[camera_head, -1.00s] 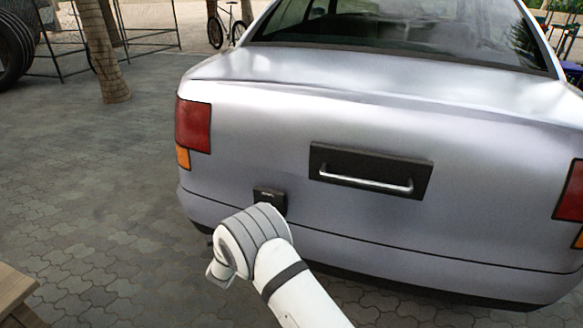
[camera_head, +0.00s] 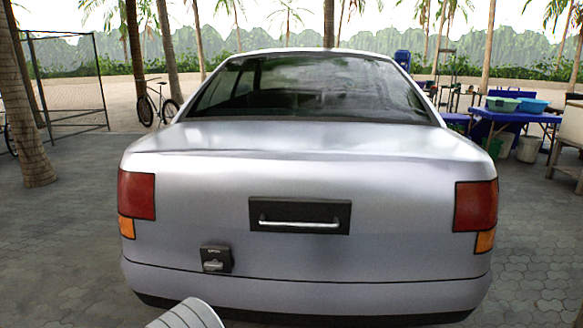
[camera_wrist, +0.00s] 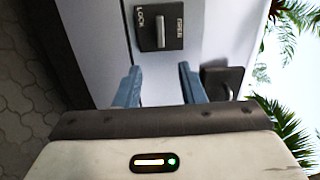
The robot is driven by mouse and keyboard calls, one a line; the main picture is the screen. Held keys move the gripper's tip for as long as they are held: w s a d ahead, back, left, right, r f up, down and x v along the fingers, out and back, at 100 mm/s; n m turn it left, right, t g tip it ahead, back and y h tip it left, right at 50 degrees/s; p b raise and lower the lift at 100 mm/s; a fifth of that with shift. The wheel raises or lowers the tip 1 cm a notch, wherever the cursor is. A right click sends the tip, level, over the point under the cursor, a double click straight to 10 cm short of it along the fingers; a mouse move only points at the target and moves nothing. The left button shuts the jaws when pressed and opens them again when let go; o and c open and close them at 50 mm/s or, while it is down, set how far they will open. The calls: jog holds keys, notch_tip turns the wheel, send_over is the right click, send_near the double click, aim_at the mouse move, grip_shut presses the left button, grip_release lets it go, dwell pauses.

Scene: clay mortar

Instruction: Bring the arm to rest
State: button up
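My gripper (camera_wrist: 160,80) shows in the wrist view with its two blue fingers apart and nothing between them. It faces the silver car's rear. Beyond the fingertips is a dark lock plate (camera_wrist: 172,12) with lettering and a grey knob (camera_wrist: 160,28); the gripper is apart from it. In the head view, the lock plate (camera_head: 215,251) sits low on the left of the car's rear, its knob (camera_head: 213,266) lying about level. A pale part of my arm (camera_head: 187,316) shows at the bottom edge; the gripper is outside that view.
The silver car (camera_head: 400,250) fills the middle, its boot lid down. A dark handle plate (camera_head: 340,212) with a bright bar is at its centre. A bicycle (camera_head: 158,103) and palm trunks stand behind. A blue table (camera_head: 515,115) is at right. Paving beside the car is clear.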

jog(key=w+d+r+m+g+h+p, duration=0.3)
jog(key=d+r+m+g+h+p, duration=0.3)
jog(key=d+r+m, duration=1)
jog(key=s+d+r+m+g+h+p, duration=0.1)
jog(key=s+d+r+m+g+p, duration=0.25)
jog(key=d, duration=0.65)
jog(key=s+d+r+m+g+h, duration=0.1)
jog(key=s+d+r+m+g, duration=0.25)
jog(key=d+r+m, duration=0.5)
jog(key=s+d+r+m+g+y+p, duration=0.1)
jog(key=s+d+r+m+g+p, duration=0.15)
jog(key=s+d+m, duration=0.35)
jog(key=s+d+r+m+g+y+p, duration=0.1)
jog(key=s+d+r+m+y+p, duration=0.1)
jog(key=s+d+r+m, duration=0.35)
jog(key=s+r+m+y+p, duration=0.2)
jog(key=s+m+y, duration=0.1)
jog(key=s+m, duration=0.4)
jog(key=s+a+r+m+t+y+p, duration=0.1)
jog(key=s+r+m+y+p, duration=0.2)
jog(key=s+m, duration=0.3)
jog(key=shift+s+a+r+m, duration=0.2)
jog(key=shift+s+m, duration=0.15)
jog(key=shift+s, duration=1.15)
